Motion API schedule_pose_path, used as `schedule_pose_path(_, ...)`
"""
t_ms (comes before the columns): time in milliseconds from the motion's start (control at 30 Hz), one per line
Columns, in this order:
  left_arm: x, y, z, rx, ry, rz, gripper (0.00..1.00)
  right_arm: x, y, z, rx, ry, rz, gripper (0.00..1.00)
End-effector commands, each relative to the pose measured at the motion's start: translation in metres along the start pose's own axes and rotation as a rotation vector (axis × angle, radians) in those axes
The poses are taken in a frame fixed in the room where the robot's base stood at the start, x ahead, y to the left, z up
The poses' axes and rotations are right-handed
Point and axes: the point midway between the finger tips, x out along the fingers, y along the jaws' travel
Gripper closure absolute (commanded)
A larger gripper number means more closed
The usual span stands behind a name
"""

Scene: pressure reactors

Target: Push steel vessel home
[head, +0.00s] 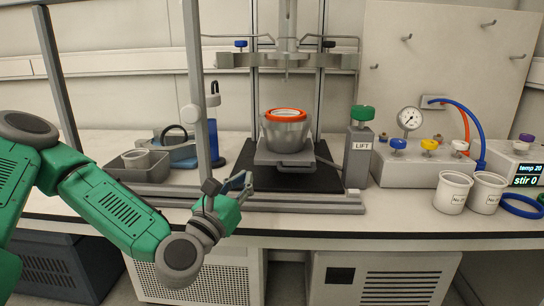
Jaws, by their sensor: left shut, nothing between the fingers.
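The steel vessel (287,133) is a grey, bowl-like pot with an orange ring (286,115) around its top. It sits upright on a grey lift platform (284,158) in the reactor frame, below the stirrer shaft and the grey clamp head (287,61). My left gripper (243,183) is shut and empty. It is in front of and to the left of the vessel, near the bench's front edge, apart from the vessel. How far the vessel is seated on the platform I cannot tell. My right gripper is not in view.
A post marked LIFT (358,156) with a green knob stands right of the platform. A valve box (422,163), two white cups (453,192) and a blue ring (522,206) are further right. A grey tray (137,166) is left. An upright frame post (196,85) stands near my gripper.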

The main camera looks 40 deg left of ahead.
Motion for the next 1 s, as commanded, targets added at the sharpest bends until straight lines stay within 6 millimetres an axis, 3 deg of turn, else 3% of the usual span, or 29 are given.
schedule_pose_path(500, 0.102, -0.002, -0.001, 0.006, 0.0, -0.003, 1.0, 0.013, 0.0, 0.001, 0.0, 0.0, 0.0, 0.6)
schedule_pose_path(700, 0.122, -0.002, -0.001, 0.005, 0.002, -0.004, 1.0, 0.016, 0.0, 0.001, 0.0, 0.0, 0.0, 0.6)
schedule_pose_path(1000, 0.127, -0.001, -0.001, 0.003, 0.004, -0.003, 1.0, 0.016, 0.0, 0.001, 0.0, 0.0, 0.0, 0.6)
